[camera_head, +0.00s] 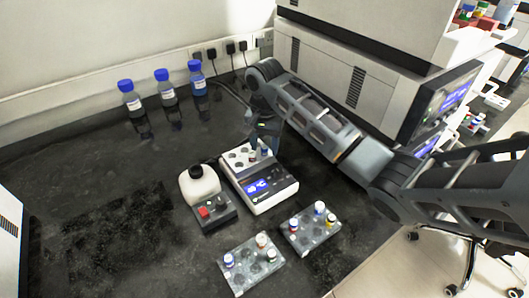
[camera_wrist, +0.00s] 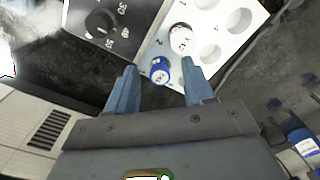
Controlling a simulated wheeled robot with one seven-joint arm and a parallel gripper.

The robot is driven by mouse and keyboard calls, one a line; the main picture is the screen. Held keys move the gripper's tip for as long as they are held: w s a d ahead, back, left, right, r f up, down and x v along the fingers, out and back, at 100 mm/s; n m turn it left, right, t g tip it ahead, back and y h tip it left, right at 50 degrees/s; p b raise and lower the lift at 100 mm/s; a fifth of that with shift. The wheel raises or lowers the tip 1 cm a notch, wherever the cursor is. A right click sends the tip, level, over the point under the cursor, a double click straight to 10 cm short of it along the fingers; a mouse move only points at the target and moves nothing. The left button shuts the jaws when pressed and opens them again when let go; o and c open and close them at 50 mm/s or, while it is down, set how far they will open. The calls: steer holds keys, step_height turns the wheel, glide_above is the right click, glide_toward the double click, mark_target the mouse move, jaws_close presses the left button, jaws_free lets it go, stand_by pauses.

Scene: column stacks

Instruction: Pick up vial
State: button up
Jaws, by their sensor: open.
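A blue-capped vial (camera_wrist: 160,72) sits in a hole at the near edge of the white block in the wrist view. A second vial with a white cap (camera_wrist: 181,38) stands in the hole beyond it. My gripper (camera_wrist: 158,82) is open, its two blue fingers on either side of the blue-capped vial; I cannot tell whether they touch it. In the head view my gripper (camera_head: 265,134) points down over the back of the white heating device (camera_head: 272,199), whose holed block partly shows. The fingers hide part of the vials there.
A white bottle-like device (camera_head: 199,186) with a red button stands left of the heating device. Two clear racks (camera_head: 236,281) (camera_head: 298,240) with several vials lie in front. Three blue-capped bottles (camera_head: 163,88) stand by the wall. A large instrument (camera_head: 345,65) rises behind my arm. The bench is clear at left.

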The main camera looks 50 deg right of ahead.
steer(key=shift+c, duration=0.4)
jaws_close()
